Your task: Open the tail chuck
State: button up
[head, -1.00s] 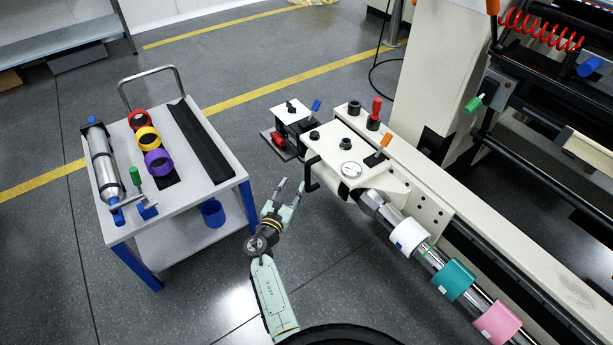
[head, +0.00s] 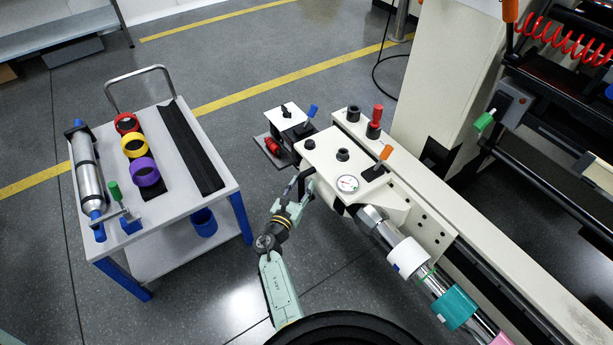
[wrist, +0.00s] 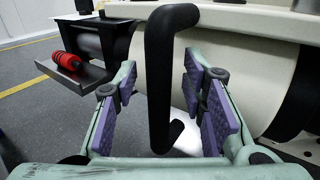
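The tail chuck unit is a cream housing (head: 325,155) with a round gauge, black knobs and an orange-tipped lever (head: 385,153). Its chrome shaft (head: 375,222) runs toward the lower right. A bent black handle (wrist: 160,75) stands upright at the housing's end in the wrist view. My gripper (head: 299,192) is at that handle in the head view, where the fingertips are partly hard to make out. In the wrist view my gripper (wrist: 162,95) is open, its purple-padded fingers on either side of the handle, with gaps visible on both sides.
White, teal (head: 454,307) and pink rings sit on the shaft. A small side bracket (head: 272,147) holds a red part, also seen in the wrist view (wrist: 66,60). A cart (head: 180,195) with coloured rings and a cylinder stands left, with open floor between.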

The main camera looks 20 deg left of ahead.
jog(key=shift+w, duration=0.25)
jog(key=shift+s, duration=0.1)
jog(key=shift+c, duration=0.2)
grip_shut()
jog(key=shift+r, duration=0.1)
dwell(0.4)
